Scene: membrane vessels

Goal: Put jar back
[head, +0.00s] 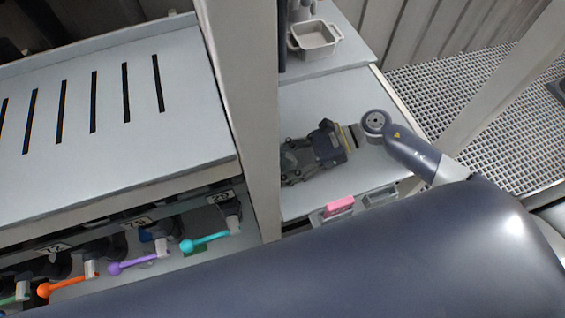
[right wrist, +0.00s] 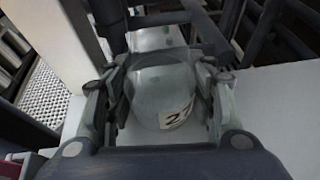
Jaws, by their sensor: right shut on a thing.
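My right gripper (head: 288,162) reaches left over the pale counter, its fingertips close to the upright post. In the right wrist view, my right gripper (right wrist: 158,95) is shut on a pale, see-through rounded jar (right wrist: 160,90), with one finger on each side of it. The jar carries a white label with dark digits starting with 2; the rest is hard to read. In the head view I cannot make out the jar, which seems hidden behind the post and the fingers. My left gripper is not in view.
A thick upright post (head: 245,110) divides the counter (head: 310,100) from the slotted cabinet (head: 110,90). Below the cabinet are numbered bays with cyan (head: 208,241), purple (head: 135,263) and orange (head: 65,286) levers.

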